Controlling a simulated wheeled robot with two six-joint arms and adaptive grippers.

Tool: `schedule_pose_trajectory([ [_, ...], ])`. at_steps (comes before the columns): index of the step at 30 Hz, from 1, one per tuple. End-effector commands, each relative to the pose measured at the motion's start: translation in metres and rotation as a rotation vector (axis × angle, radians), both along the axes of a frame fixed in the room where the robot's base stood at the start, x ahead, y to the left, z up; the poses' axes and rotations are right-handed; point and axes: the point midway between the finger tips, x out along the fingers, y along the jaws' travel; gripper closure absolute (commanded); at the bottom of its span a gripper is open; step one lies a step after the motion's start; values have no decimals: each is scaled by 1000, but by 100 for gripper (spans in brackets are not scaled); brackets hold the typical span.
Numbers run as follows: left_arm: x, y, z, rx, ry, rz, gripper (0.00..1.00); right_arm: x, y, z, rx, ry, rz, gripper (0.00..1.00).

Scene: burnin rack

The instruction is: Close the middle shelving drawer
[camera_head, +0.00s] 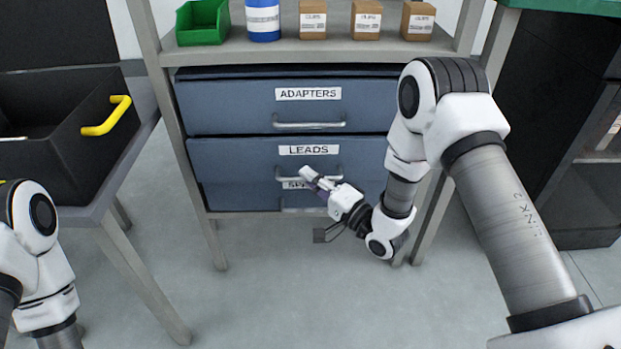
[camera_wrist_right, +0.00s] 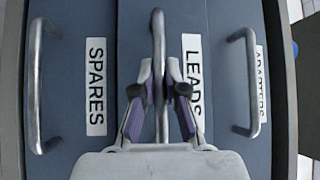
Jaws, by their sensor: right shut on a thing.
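The middle drawer (camera_head: 240,160) has a blue front labelled LEADS and a grey bar handle. It sits between the ADAPTERS drawer (camera_head: 235,105) above and the SPARES drawer (camera_head: 240,197) below. The lower part of the LEADS front covers part of the SPARES label; how far it stands out is hard to tell. My right gripper (camera_head: 312,180) is at the LEADS handle. In the right wrist view, the fingers of my right gripper (camera_wrist_right: 159,85) are shut around the LEADS handle (camera_wrist_right: 158,40). My left arm shows at the left edge, its gripper out of view.
A shelf (camera_head: 270,48) above the drawers holds a green bin (camera_head: 202,25), a blue can (camera_head: 262,20) and small brown boxes (camera_head: 366,20). A side table with a black crate (camera_head: 75,150) with a yellow handle stands at left. The floor in front is clear.

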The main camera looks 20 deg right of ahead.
Motion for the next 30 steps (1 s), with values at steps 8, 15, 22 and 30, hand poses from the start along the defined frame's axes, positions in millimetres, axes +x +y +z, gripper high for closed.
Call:
schedule_pose_trajectory([
  [8, 0, 0, 10, 0, 1, -2, 24, 24, -7, 1, -1, 0, 0, 100],
  [15, -1, 0, 8, 0, 1, -2, 24, 25, -8, 0, -1, -2, -3, 100],
  [22, -1, 0, 8, 0, 1, -2, 24, 25, -7, 0, -1, -1, -1, 63],
  [30, 0, 0, 8, 0, 1, -2, 24, 16, -13, -2, 1, 3, -1, 63],
])
